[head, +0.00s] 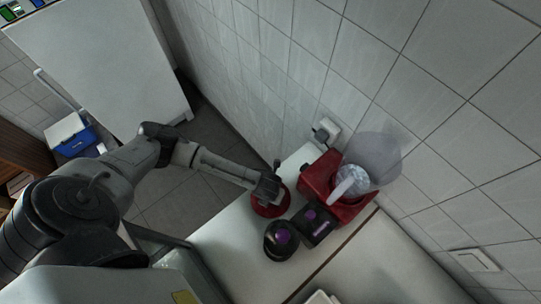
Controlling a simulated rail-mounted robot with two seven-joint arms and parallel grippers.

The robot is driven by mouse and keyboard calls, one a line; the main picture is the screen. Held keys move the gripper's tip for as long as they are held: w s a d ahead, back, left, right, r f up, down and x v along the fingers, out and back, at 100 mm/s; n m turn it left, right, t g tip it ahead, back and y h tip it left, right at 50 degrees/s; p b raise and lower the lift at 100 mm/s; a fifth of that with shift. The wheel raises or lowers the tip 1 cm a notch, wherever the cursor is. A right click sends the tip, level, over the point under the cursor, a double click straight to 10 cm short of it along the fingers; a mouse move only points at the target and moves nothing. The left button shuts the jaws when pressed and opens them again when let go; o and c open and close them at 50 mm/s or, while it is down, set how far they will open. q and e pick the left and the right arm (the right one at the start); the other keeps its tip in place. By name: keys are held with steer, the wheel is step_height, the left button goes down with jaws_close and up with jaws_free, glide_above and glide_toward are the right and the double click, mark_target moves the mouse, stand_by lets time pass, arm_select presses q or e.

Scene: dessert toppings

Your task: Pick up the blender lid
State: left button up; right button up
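A round red piece (268,210), which looks like the blender lid, lies on the white counter at its left end. My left gripper (268,188) is right over it and hides part of it. I cannot tell whether the fingers touch it, or whether they are open or shut. The blender has a red base (318,175) and a clear jug (374,155), and stands just right of the lid against the wall. My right gripper is not in view.
A black round container (280,241) and a black box (315,224), both with purple tops, stand close in front of the blender. A wall socket with a plug (326,130) is behind. The counter (365,270) is mostly clear at the lower right.

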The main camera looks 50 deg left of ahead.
arm_select(q)
steer(key=shift+c, duration=0.2)
steer(key=c, duration=1)
